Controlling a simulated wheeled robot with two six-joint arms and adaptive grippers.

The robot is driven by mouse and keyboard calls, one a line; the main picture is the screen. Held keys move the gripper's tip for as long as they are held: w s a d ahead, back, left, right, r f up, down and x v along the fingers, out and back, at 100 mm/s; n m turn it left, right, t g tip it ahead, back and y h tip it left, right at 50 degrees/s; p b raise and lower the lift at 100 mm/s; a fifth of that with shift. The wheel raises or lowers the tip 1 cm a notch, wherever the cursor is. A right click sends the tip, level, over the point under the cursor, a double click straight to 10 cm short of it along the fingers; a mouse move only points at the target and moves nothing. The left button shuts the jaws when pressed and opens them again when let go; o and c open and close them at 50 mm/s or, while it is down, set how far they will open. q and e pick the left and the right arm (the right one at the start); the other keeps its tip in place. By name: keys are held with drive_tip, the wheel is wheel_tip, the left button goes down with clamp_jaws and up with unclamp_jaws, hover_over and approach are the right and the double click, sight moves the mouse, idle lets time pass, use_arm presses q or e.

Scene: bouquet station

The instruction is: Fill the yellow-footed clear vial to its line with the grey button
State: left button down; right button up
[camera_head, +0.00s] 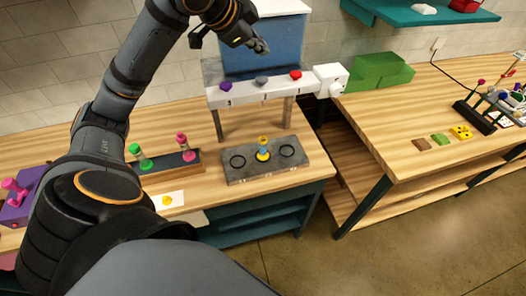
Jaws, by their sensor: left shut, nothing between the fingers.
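The yellow-footed vial (263,148) stands upright at the middle spot of the grey base plate (243,172), between two empty black rings. A bluish tone shows in its body; the line and fill level are too small to tell. The grey button (262,80) is on the white dispenser ledge (243,92) above, between a purple button (226,87) and a red button (296,75). My left gripper (260,46) is shut and empty, above and behind the grey button in the picture, in front of the blue panel, apart from the button. My right gripper is not in view.
A dark rack (180,161) with green-footed and pink-footed vials stands left of the plate. A card with a yellow mark (167,200) lies in front of it. A white box (330,80) and a green block (378,72) are right of the ledge.

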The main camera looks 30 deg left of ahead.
sight(260, 80)
use_arm(q)
drive_tip(key=shift+r, duration=0.1)
drive_tip(key=shift+r+n+p, duration=0.2)
drive_tip(key=shift+n+p, duration=0.25)
drive_tip(key=shift+n, duration=0.15)
wheel_tip(260, 80, up, 3)
drive_tip(key=n+y+p, duration=0.1)
drive_tip(key=n+p, duration=0.5)
drive_tip(key=n, duration=1.2)
drive_tip(key=shift+r+p, duration=0.1)
drive_tip(key=shift+p, duration=0.3)
wheel_tip(260, 80, down, 9)
drive_tip(key=b, duration=0.8)
drive_tip(key=shift+r+b, duration=0.1)
drive_tip(key=shift+b, duration=0.2)
drive_tip(key=shift+f+b, duration=0.35)
drive_tip(key=shift+f, duration=0.05)
